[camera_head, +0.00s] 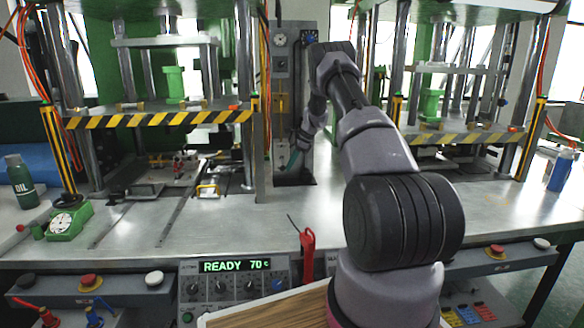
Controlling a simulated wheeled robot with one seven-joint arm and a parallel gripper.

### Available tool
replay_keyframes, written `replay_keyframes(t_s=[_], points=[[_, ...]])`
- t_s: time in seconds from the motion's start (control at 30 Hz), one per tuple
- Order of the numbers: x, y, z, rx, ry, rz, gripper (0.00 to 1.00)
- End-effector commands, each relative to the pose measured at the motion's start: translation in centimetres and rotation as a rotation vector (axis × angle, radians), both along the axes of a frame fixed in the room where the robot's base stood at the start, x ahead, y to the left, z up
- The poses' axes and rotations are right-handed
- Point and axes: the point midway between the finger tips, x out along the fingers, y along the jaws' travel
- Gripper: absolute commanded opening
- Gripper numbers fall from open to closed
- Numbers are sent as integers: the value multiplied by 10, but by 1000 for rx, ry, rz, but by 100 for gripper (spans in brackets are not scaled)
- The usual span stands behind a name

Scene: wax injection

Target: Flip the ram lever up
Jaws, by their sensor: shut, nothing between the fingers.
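My gripper (295,159) is at the far end of my arm, low in front of the grey central column (260,150) between the two presses. Its teal fingers point down and to the left, close to the column's lower part. It looks shut, with nothing seen between the fingers. The column carries a dial, small switches and a yellow part (281,103) a little above my gripper. I cannot pick out the ram lever for certain; it is small or hidden near my gripper. I cannot tell whether the fingers touch anything there.
Presses with yellow-black striped bars (160,119) stand on both sides of the column. A red-handled tool (307,252) stands near the bench's front, beside the control box (237,285) reading READY 70. A green dial gauge (68,218) and green OIL bottle (21,182) are at left.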

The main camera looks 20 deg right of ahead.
Motion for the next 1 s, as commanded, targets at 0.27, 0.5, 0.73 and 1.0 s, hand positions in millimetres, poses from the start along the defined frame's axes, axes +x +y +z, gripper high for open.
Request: replay_keyframes(t_s=[0.27,0.5,0.73,1.0], points=[[2,3,15,1,-3,2,0],[3,3,25,2,-2,2,0],[6,2,33,3,-3,2,0],[8,1,39,2,-2,2,0]])
